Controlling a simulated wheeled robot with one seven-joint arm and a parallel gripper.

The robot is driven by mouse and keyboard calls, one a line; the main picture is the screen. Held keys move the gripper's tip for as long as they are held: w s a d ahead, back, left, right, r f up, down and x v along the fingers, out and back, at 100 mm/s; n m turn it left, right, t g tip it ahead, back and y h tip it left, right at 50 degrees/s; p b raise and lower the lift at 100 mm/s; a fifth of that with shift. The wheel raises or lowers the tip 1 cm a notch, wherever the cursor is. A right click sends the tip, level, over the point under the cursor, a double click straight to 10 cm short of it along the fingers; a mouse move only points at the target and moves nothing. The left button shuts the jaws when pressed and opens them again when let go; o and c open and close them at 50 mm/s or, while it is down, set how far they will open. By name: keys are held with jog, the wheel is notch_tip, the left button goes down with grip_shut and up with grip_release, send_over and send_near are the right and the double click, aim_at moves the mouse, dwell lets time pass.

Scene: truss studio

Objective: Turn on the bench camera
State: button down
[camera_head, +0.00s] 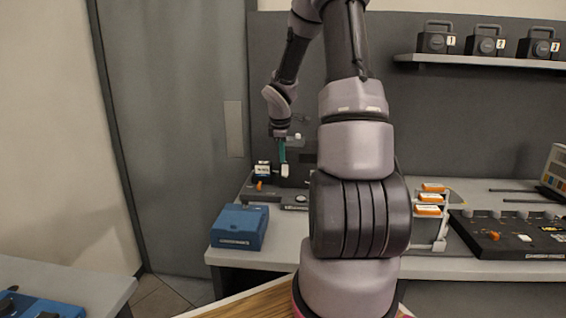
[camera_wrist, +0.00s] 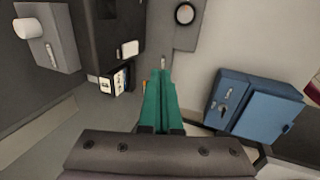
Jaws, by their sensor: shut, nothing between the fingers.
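My gripper (camera_head: 283,158) reaches down over the back left of the bench, its teal fingers together and empty. In the wrist view the shut fingers (camera_wrist: 160,80) point toward a grey strip with a dark-ringed round part (camera_wrist: 184,13). That device also shows in the head view (camera_head: 263,169). I cannot tell for sure which of these is the bench camera, or whether the fingers touch anything.
A blue case (camera_head: 240,228) sits at the bench's front left corner; it is right of the fingers in the wrist view (camera_wrist: 268,108). Orange-topped items (camera_head: 430,210) stand right of my arm, near a black panel (camera_head: 510,235). Numbered boxes (camera_head: 486,42) sit on a high shelf.

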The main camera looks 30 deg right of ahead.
aim_at(285, 175)
jog(key=x, duration=0.9)
jog(key=shift+s+a, duration=0.1)
jog(key=shift+a, duration=0.05)
jog(key=shift+w+d+f, duration=0.15)
jog(key=shift+w+d, duration=0.65)
jog(key=shift+w, duration=0.25)
jog(key=shift+w+d, duration=0.35)
jog(key=shift+w, duration=0.3)
jog(key=shift+w+d+f, duration=0.15)
jog(key=shift+w+d, duration=0.05)
jog(key=shift+w, duration=0.05)
jog(key=shift+r, duration=0.85)
